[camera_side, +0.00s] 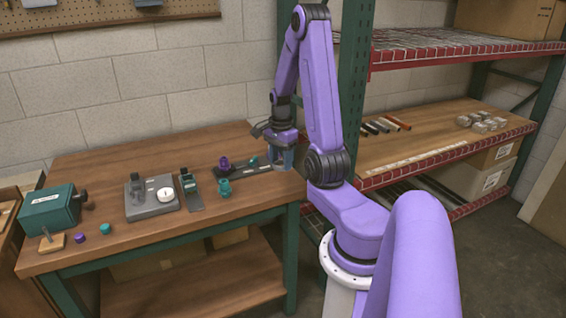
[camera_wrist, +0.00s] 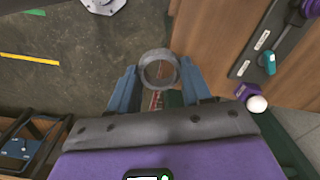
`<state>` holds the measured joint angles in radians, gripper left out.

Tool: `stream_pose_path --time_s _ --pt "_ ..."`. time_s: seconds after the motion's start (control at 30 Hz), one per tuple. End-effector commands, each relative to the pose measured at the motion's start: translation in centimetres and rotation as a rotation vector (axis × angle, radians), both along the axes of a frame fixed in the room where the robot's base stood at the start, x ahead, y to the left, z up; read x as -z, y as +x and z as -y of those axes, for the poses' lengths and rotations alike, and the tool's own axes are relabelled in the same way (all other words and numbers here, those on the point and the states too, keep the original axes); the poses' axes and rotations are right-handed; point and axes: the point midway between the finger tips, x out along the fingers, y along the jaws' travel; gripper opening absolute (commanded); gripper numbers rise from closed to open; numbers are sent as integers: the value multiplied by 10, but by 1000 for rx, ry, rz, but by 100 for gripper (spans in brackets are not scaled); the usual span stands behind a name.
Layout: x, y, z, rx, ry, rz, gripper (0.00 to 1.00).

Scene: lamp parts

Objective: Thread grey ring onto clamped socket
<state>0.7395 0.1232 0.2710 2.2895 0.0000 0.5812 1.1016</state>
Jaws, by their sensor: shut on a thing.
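The grey ring (camera_wrist: 158,68) is held between the two blue fingers of my gripper (camera_wrist: 158,78), its open hole facing the wrist camera. In the side view my gripper (camera_side: 283,156) is over the right end of the workbench, and I cannot make out the ring there. A purple part (camera_side: 224,163) stands on a dark fixture plate (camera_side: 240,171) left of my gripper, with a teal piece (camera_side: 253,161) beside it; it looks like the clamped socket. In the wrist view the plate (camera_wrist: 279,38), teal piece (camera_wrist: 267,62) and purple part (camera_wrist: 312,9) lie upper right, apart from the ring.
A teal part (camera_side: 225,187) stands in front of the plate. A grey fixture (camera_side: 150,208) with a white disc, a teal box (camera_side: 50,209) and small purple and teal caps (camera_side: 105,229) stand farther left. A shelf rack (camera_side: 353,110) is close on the right.

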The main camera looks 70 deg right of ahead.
Motion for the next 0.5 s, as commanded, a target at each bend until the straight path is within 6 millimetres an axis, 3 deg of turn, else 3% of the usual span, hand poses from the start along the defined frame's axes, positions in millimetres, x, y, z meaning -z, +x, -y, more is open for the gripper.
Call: stream_pose_path --time_s 0.5 --pt "-7 119 63 -3 0 1 20"
